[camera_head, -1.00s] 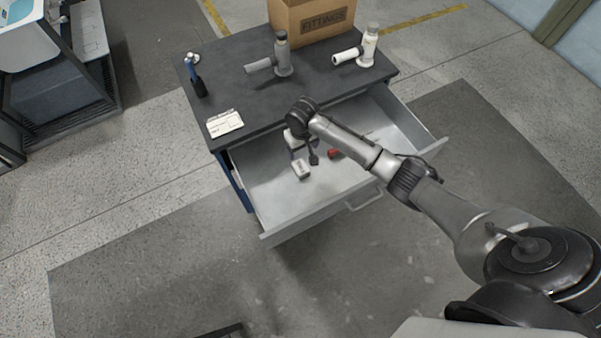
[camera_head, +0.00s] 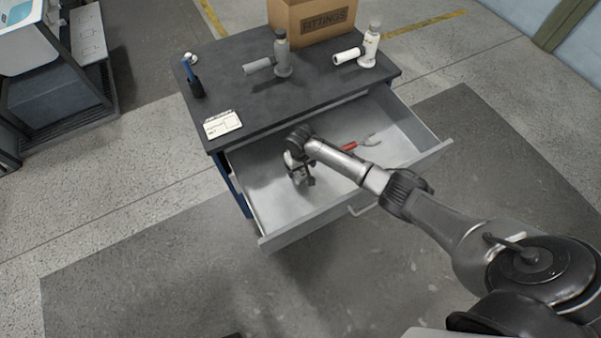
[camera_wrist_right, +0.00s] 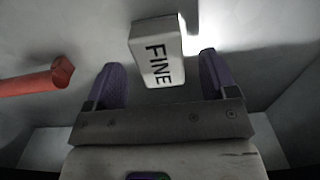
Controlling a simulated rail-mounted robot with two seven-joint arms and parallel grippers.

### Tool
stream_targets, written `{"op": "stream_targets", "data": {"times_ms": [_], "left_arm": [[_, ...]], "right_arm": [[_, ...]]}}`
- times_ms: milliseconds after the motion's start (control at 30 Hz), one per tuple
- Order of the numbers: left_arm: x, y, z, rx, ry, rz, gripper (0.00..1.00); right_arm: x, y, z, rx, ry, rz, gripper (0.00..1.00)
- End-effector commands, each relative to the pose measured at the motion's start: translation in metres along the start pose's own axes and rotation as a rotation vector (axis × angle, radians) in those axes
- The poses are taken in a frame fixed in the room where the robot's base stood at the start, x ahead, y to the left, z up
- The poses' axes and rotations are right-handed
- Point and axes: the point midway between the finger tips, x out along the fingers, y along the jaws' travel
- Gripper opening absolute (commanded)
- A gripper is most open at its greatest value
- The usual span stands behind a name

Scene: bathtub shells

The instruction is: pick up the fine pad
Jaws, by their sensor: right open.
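The fine pad (camera_wrist_right: 157,52) is a small white block with FINE printed on it, lying in the open drawer (camera_head: 345,205). In the right wrist view it lies just ahead of and between the purple fingertips of my right gripper (camera_wrist_right: 161,80), with space on both sides. The right gripper is open and empty. In the head view the right gripper (camera_head: 301,178) is low inside the drawer at its left part, and it hides the pad. My left gripper is not in view.
A red-handled tool (camera_head: 349,146) lies in the drawer to the right of the gripper; its red handle (camera_wrist_right: 38,80) shows at left in the wrist view. The drawer walls surround the gripper.

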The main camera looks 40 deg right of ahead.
Motion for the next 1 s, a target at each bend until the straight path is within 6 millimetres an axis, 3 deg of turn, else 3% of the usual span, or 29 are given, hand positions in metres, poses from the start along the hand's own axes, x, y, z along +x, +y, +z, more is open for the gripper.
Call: {"op": "stream_targets", "data": {"times_ms": [200,500,1000], "left_arm": [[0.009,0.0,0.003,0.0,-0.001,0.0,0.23],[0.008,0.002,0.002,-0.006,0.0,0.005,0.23],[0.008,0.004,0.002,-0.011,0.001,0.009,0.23]], "right_arm": [[0.021,-0.001,0.0,0.0,0.001,0.0,0.79],[0.022,-0.001,0.0,0.0,0.002,-0.001,0.78],[0.021,0.0,0.0,0.0,0.001,0.0,0.3]]}}
